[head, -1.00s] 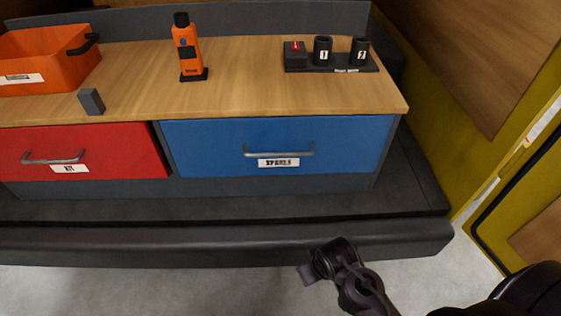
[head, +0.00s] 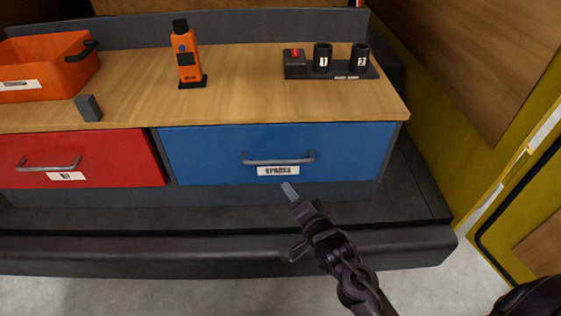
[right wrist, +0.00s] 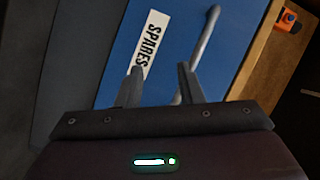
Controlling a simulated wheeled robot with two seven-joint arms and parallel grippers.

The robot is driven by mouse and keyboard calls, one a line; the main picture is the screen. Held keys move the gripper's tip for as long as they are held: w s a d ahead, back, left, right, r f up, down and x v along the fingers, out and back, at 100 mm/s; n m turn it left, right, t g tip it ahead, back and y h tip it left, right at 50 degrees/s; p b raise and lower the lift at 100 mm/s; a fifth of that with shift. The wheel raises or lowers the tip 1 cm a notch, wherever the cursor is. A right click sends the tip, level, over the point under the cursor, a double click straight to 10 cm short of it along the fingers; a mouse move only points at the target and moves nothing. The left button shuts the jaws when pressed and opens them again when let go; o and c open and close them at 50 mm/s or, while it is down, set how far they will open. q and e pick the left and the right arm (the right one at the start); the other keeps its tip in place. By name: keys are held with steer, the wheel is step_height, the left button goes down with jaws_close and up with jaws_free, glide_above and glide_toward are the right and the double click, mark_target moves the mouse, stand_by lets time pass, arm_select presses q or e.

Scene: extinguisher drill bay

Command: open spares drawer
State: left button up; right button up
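The spares drawer is the blue front (head: 215,152) on the right of the cabinet, closed, with a grey bar handle (head: 280,160) and a white label (head: 285,171) below it. In the right wrist view the label (right wrist: 152,45) reads SPARES, beside the handle (right wrist: 209,38). My right gripper (head: 290,192) is below and in front of the handle, apart from it. In the right wrist view my right gripper (right wrist: 160,85) has its two fingers spread with nothing between them. My left gripper is not in view.
A red drawer (head: 110,158) is left of the blue one. On the wooden top (head: 240,95) stand an orange bin (head: 45,70), an orange device (head: 185,55), a small grey block (head: 88,107) and a black holder (head: 350,72). A dark ledge (head: 180,248) runs below the drawers.

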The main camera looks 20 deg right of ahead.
mark_target(280, 160)
steer(key=w+r+m+t, duration=0.1)
steer(key=w, duration=0.2)
steer(key=w+r+m+t, duration=0.1)
steer(key=w, duration=0.2)
steer(key=w+r+m+t, duration=0.1)
steer(key=w+m, duration=0.1)
steer(key=shift+w+a+r+t+y, duration=0.25)
steer(key=shift+w+r+t+y, duration=0.15)
steer(key=shift+c, duration=0.3)
jaws_close()
